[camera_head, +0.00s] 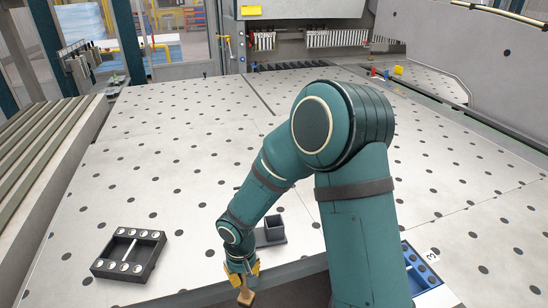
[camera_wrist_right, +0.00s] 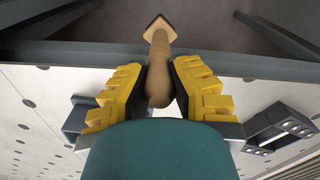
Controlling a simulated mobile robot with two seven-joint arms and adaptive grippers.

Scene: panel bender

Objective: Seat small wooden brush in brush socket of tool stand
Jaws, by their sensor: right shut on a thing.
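The small wooden brush (camera_head: 245,297) is held in my right gripper (camera_head: 242,272), whose yellow fingers are shut on its handle. In the right wrist view the brush (camera_wrist_right: 158,62) shows its rounded handle end between the fingers (camera_wrist_right: 159,85) and its square head pointing away. In the head view the head is low, around the table's front edge. The tool stand, a dark grey base with a square open socket (camera_head: 274,228), stands on the table right of and behind the gripper. My forearm partly hides its base. My left gripper is not in view.
A black rack (camera_head: 129,257) with several pale round pieces lies on the perforated table (camera_head: 180,130), left of the gripper. A blue tray (camera_head: 419,268) lies at the front right, partly behind my arm. The table behind the rack is clear.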

